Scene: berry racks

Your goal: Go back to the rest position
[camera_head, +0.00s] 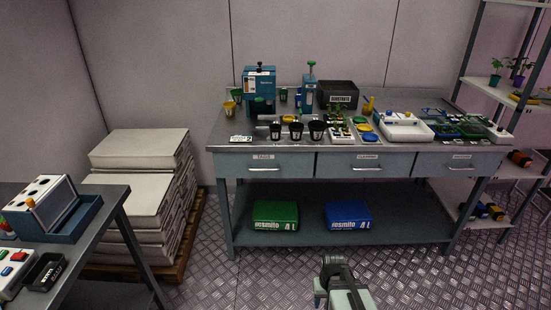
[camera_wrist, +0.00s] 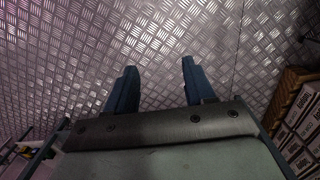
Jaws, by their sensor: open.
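My gripper (camera_wrist: 157,82) shows in the wrist view with its two dark blue fingers spread apart. Nothing is between them, and the metal checker-plate floor (camera_wrist: 160,35) lies below. In the head view part of my arm shows at the bottom centre, in front of the workbench (camera_head: 345,200). My fingertips cannot be made out there. The arm is apart from the bench and holds nothing that I can see.
Stacked sacks (camera_head: 135,200) stand left, a plant rack (camera_head: 500,95) right. Open floor lies before the bench.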

